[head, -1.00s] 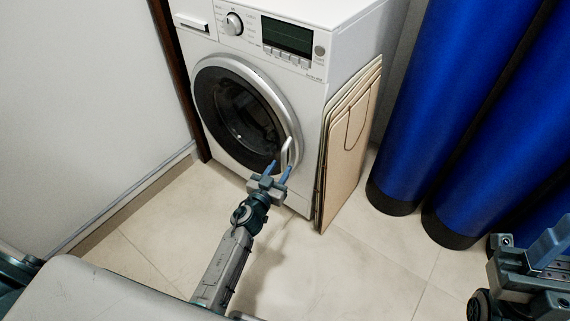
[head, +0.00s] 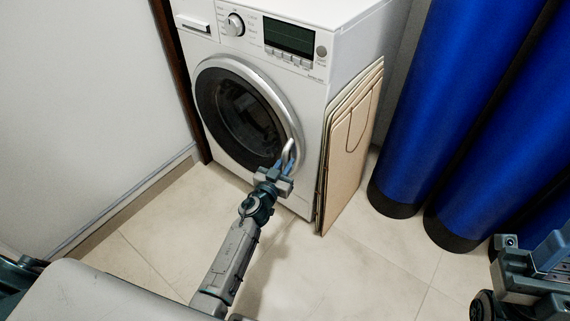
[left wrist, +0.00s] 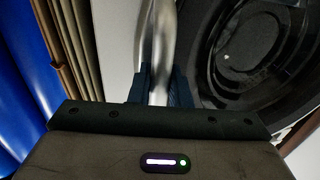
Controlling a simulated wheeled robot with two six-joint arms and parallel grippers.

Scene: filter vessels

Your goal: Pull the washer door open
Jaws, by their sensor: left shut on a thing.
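The white washer (head: 318,100) stands against the back wall. Its round door (head: 243,112) has a silver rim and dark glass, and it looks closed. The silver door handle (head: 288,150) is on the right side of the rim. My left gripper (head: 282,165) is at the handle, shut on its lower part. In the left wrist view the handle (left wrist: 158,50) runs down between the two dark blue fingers, with the dark door glass (left wrist: 255,60) to the right. My right gripper (head: 550,262) is at the right edge, away from the washer, and its fingertips are partly cut off.
Folded cardboard sheets (head: 350,150) lean on the washer's right side, close to my left gripper. Tall blue filter vessels (head: 450,100) with black bases stand at the right. A pale wall (head: 90,100) is at the left. The tiled floor (head: 345,270) in front is clear.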

